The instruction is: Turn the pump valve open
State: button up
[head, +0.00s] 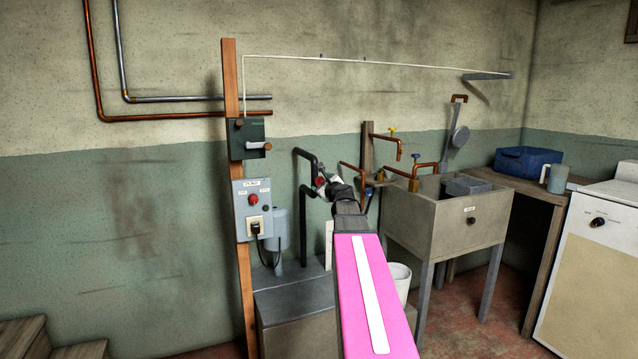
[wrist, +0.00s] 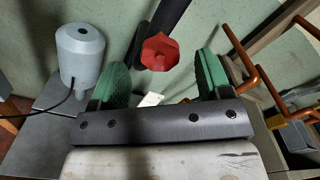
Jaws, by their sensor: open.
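The red pump valve handle (wrist: 160,52) shows in the wrist view on a dark pipe (wrist: 172,18). It lies between and a little beyond the two green finger pads of my gripper (wrist: 161,75). The gripper is open, with a gap visible on both sides of the handle and no contact that I can see. In the head view my gripper (head: 329,184) is at the black pipe (head: 307,165) by the wall. The valve is mostly hidden there behind my gripper and arm.
A grey pump motor (wrist: 80,50) stands left of the valve, also seen in the head view (head: 279,230). A control box (head: 252,210) is on a wooden post. Copper pipes (wrist: 240,55) and a sink (head: 440,222) are close on the right. A white bucket (head: 399,280) stands below.

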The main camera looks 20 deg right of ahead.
aim_at(320, 181)
jog(key=w, duration=0.4)
jog(key=shift+a, duration=0.1)
jog(key=c, duration=0.9)
